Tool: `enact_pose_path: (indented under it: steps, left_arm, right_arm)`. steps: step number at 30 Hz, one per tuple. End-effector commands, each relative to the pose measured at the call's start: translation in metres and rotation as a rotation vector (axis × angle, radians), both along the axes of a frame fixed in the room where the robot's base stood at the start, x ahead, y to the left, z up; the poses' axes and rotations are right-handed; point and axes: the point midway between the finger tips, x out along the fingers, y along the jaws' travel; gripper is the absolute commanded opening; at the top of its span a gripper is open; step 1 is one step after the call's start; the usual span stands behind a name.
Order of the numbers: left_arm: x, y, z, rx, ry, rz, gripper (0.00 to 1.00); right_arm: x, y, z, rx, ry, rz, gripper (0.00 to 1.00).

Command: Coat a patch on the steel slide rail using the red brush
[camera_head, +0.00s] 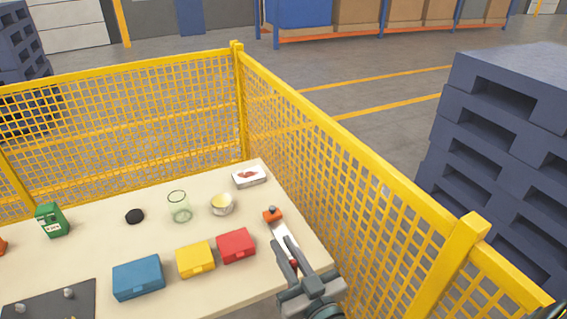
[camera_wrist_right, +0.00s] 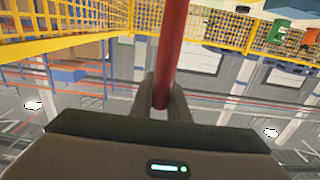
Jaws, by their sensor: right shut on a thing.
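The steel slide rail (camera_head: 282,234) seems to be the pale strip at the table's right side, with an orange block (camera_head: 272,215) at its far end. My right gripper (camera_head: 288,250) is over its near part and hides some of it. It is shut on a red rod, which I take for the handle of the red brush (camera_wrist_right: 173,45); in the head view only a bit of red shows between the fingers. The bristles are hidden in both views. I cannot tell whether the brush touches the rail. My left gripper is not in view.
A bowl with yellow content (camera_head: 222,204), a glass jar (camera_head: 180,208) and a white tray (camera_head: 240,183) stand farther back. Red (camera_head: 236,246), yellow (camera_head: 195,260) and blue (camera_head: 138,278) boxes line the front. Yellow mesh fence (camera_head: 330,170) runs close along the right.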

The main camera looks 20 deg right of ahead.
Motion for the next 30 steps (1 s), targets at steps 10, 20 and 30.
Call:
enact_pose_path:
  steps: [10,20,30]
  left_arm:
    - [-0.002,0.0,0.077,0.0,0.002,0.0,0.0]
    - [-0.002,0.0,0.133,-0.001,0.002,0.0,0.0]
    - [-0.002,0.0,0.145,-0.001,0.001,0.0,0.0]
  right_arm:
    - [0.117,-0.031,0.025,-0.004,0.0,-0.01,0.0]
    - [0.217,-0.088,0.032,-0.001,0.002,-0.026,0.0]
    - [0.243,-0.11,0.029,0.001,0.0,-0.032,0.0]
